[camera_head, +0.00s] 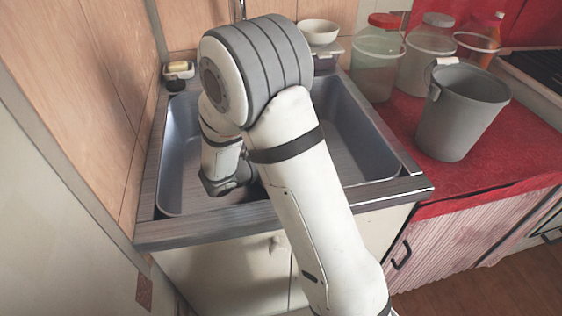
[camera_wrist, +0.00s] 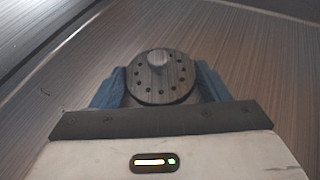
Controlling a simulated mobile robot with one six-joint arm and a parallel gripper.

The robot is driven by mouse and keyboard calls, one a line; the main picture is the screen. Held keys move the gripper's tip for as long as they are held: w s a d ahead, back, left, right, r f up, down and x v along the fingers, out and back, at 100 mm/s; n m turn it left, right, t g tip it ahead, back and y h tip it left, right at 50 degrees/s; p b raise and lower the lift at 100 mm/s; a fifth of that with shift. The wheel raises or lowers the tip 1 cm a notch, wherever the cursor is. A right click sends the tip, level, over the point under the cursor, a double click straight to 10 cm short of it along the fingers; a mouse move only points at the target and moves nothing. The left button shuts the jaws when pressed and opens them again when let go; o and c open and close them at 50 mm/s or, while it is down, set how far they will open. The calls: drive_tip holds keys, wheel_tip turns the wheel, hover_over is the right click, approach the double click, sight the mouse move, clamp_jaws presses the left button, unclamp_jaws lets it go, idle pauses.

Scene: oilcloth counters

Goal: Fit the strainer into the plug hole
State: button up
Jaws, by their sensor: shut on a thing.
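The strainer (camera_wrist: 165,86) is a round dark metal disc with a ring of small holes and a pale central knob (camera_wrist: 158,58). In the wrist view my gripper (camera_wrist: 158,88) is shut on it, with a blue finger at either side of the disc. Brushed metal lies behind it; I cannot tell whether the strainer touches it. In the head view my arm reaches down into the grey sink basin (camera_head: 180,150), and the gripper's fingers and strainer are hidden behind the arm. The plug hole does not show in either view.
The sink's raised rim (camera_head: 200,226) surrounds the basin. A soap dish (camera_head: 178,72) sits at the back left corner, and a white bowl (camera_head: 319,32) stands behind the sink. Right, a grey bucket (camera_head: 460,115) and several jars (camera_head: 376,60) stand on the red counter (camera_head: 470,185).

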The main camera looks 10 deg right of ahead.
drive_tip(key=shift+s+f, duration=0.25)
drive_tip(key=shift+f, duration=0.3)
drive_tip(key=o, duration=1.4)
drive_tip(key=shift+f, duration=0.1)
drive_tip(key=shift+d, duration=0.1)
drive_tip(key=shift+w+r+p, duration=0.15)
drive_tip(key=shift+r+p, duration=1.5)
drive_tip(key=shift+r, duration=0.55)
drive_tip(key=shift+w+r+p, duration=0.1)
drive_tip(key=shift+r+p, duration=1.5)
drive_tip(key=shift+r, duration=0.55)
